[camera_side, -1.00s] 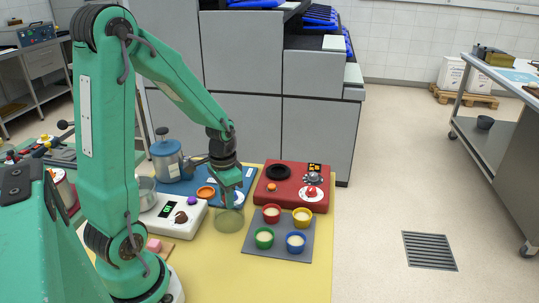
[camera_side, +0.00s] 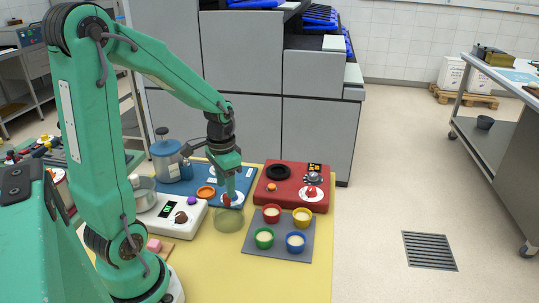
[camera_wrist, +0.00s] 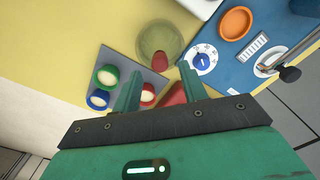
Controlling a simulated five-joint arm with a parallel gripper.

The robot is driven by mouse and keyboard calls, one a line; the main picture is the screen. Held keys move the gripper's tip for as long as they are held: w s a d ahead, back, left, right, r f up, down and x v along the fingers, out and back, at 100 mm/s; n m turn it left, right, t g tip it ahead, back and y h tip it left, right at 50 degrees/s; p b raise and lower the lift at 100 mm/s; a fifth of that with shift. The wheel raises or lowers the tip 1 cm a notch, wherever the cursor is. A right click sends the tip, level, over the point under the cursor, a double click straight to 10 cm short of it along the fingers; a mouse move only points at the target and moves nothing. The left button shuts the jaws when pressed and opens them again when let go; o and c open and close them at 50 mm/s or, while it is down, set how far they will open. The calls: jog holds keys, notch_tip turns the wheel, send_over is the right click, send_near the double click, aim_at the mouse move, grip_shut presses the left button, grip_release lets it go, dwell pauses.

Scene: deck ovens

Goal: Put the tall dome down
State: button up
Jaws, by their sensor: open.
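The tall dome (camera_side: 229,219) is clear with a red knob on top. It stands upright on the yellow surface, left of the grey tray. From above, the dome (camera_wrist: 160,36) and its knob show just ahead of my fingers in the wrist view. My gripper (camera_side: 231,190) is open and empty, pointing down just above the knob. Its two spread fingers (camera_wrist: 160,70) show in the wrist view, apart from the dome's wall. Whether a finger still touches the knob, I cannot tell.
The grey tray (camera_side: 265,249) holds several coloured cups close on the dome's right. A white device (camera_side: 165,222) stands to the left, a red hotplate unit (camera_side: 310,177) behind right. Yellow surface in front is clear.

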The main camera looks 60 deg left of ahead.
notch_tip(320, 180, up, 8)
dwell(0.4)
jog(key=shift+f, duration=0.1)
dwell(0.4)
jog(key=s+d+r+t, duration=0.2)
jog(key=d+r, duration=0.1)
jog(key=d, duration=0.3)
jog(key=s+d+r+t, duration=0.2)
jog(key=s+d+t, duration=0.1)
jog(key=d, duration=0.4)
jog(key=shift+s+r+t, duration=0.25)
jog(key=shift+r+t, duration=0.05)
jog(key=shift+r, duration=0.1)
